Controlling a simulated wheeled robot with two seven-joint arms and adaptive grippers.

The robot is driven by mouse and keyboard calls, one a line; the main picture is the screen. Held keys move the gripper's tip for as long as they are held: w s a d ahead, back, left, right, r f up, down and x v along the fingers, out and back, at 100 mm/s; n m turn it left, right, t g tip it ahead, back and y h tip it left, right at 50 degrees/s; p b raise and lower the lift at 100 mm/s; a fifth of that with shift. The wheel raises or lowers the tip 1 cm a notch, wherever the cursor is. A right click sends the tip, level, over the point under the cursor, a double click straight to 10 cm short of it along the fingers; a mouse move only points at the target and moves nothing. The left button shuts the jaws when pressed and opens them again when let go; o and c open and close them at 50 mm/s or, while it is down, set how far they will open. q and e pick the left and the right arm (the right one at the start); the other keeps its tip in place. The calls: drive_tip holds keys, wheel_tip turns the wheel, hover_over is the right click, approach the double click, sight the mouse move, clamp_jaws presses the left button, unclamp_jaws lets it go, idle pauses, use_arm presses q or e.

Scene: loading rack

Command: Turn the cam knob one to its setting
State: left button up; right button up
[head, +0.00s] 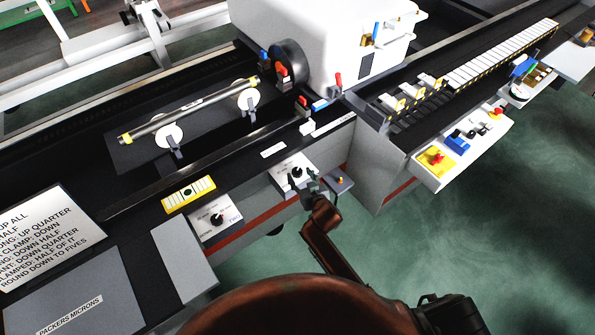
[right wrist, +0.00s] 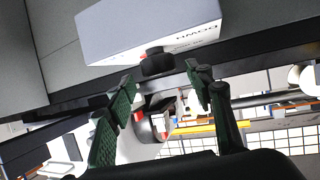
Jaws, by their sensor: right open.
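A white box with a dark cam knob (head: 297,173) is on the front of the bench in the head view; its label is too small to read there. My right gripper (head: 306,184) is just in front of this box and partly overlaps it. In the right wrist view a black knob with a red mark (right wrist: 158,63) juts from a pale box (right wrist: 140,28) labelled "DOWN". The green-padded fingers of my right gripper (right wrist: 164,88) are open, one on each side of the line to the knob, with nothing between them. Contact cannot be told. My left gripper is not in view.
A second knob box (head: 216,219), marked "TWO", is to the left. An instruction sheet (head: 45,235) lies at the far left. A bar on two round supports (head: 190,110) lies behind. Open floor (head: 480,220) is at right.

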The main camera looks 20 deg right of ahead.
sight(298, 172)
drive_tip(key=shift+x, duration=2.1)
drive_tip(key=shift+c, duration=0.3)
drive_tip(key=c, duration=1.1)
